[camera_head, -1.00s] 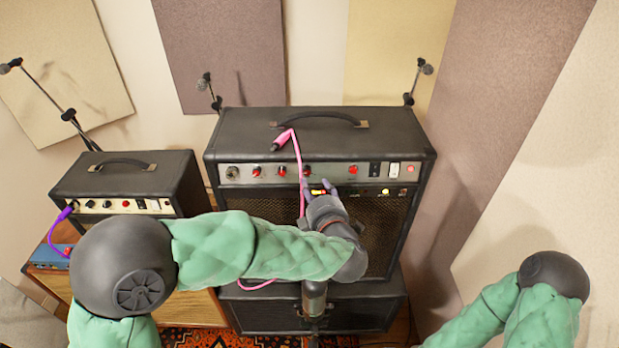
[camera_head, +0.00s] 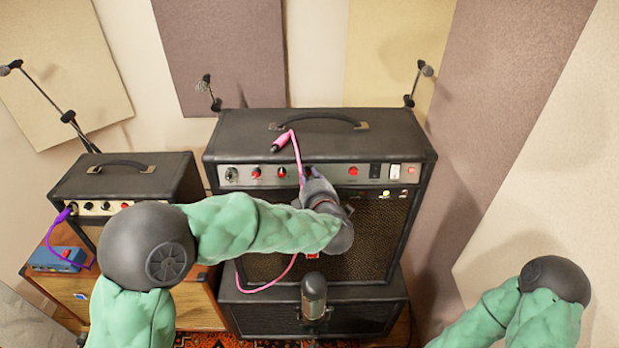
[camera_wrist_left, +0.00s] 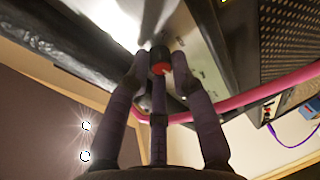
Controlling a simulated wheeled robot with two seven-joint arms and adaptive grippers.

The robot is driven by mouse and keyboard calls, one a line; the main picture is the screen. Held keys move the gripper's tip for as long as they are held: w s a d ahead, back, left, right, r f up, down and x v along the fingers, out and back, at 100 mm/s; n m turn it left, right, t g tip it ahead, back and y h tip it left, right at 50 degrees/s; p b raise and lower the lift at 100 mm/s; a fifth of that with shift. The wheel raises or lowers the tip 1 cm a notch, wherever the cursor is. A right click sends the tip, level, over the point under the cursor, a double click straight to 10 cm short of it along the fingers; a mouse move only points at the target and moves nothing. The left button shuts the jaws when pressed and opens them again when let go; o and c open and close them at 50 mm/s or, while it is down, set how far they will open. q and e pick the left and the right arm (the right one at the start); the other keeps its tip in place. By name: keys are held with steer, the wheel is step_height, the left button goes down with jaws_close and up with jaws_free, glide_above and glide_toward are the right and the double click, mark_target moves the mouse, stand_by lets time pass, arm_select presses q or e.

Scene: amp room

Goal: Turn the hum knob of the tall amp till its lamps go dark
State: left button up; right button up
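The tall amp (camera_head: 215,145) stands in the middle of the head view, with a silver panel holding several red-topped knobs, switches and small lamps. Knob labels are unreadable. My right gripper is out of view.
A pink cable (camera_head: 299,150) hangs over the amp's front beside my left gripper. A microphone (camera_head: 314,290) stands before the lower cabinet. A smaller amp (camera_head: 120,170) and a blue pedal (camera_head: 55,259) with a purple cable stand at left. Open floor space is limited.

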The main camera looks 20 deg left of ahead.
arm_select(q)
steer(key=shift+f, duration=0.1)
jaws_close()
steer(key=shift+m+p, duration=0.5)
steer(key=shift+m, duration=0.5)
steer(key=shift+f+m+t, duration=0.2)
steer(key=shift+m+t, duration=0.2)
steer(key=shift+m, duration=0.8)
steer(key=o, duration=0.9)
jaws_free()
steer(key=shift+c, duration=0.2)
steer(key=shift+r, duration=0.15)
steer(key=shift+s+d, duration=0.1)
